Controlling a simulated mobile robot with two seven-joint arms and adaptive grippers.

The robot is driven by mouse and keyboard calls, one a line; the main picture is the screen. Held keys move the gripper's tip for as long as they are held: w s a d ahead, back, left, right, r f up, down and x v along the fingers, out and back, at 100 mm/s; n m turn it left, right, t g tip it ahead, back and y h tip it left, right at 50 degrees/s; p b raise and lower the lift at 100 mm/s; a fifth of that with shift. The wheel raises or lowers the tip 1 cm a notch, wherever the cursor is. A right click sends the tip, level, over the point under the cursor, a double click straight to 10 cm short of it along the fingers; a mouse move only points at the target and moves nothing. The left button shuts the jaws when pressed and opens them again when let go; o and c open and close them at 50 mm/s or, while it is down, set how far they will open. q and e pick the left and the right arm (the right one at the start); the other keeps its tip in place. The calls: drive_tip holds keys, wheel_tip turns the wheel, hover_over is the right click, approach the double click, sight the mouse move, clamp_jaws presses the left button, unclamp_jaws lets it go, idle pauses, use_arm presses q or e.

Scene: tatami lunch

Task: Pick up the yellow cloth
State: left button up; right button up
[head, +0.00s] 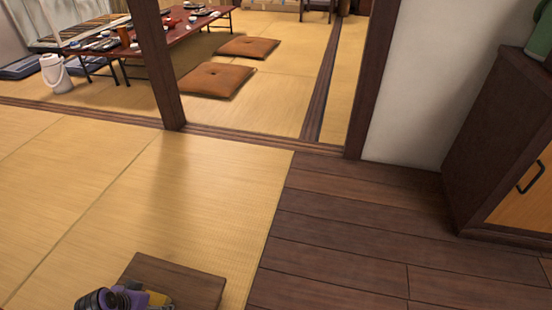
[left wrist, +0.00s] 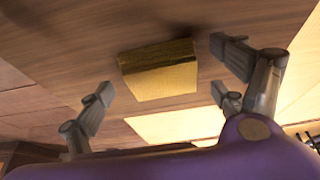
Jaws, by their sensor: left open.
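The yellow cloth (left wrist: 158,72) looks like a folded, block-shaped pad on a brown wooden surface in the left wrist view. In the head view a little of the yellow cloth (head: 157,298) shows at the bottom edge, on the small wooden table (head: 190,280). My left gripper (head: 130,294) is over this table, partly cut off by the frame edge. In the left wrist view my left gripper (left wrist: 162,84) has its fingers spread wide, with the cloth seen between them; contact cannot be made out. My right gripper is not in view.
Tatami (head: 150,215) lies open around the small table, with bare wooden floor (head: 340,240) to the right. A dark cabinet (head: 500,150) stands at far right. Beyond a wooden post (head: 158,70) are a low dining table (head: 150,38) and two brown cushions (head: 215,80).

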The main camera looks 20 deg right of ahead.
sight(152, 304)
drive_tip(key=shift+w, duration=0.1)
use_arm(q)
drive_tip(key=c, duration=1.1)
drive_tip(key=shift+r, duration=0.2)
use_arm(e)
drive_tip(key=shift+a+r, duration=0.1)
use_arm(q)
wheel_tip(152, 304, up, 10)
drive_tip(key=p, duration=0.5)
drive_tip(key=shift+f, duration=0.15)
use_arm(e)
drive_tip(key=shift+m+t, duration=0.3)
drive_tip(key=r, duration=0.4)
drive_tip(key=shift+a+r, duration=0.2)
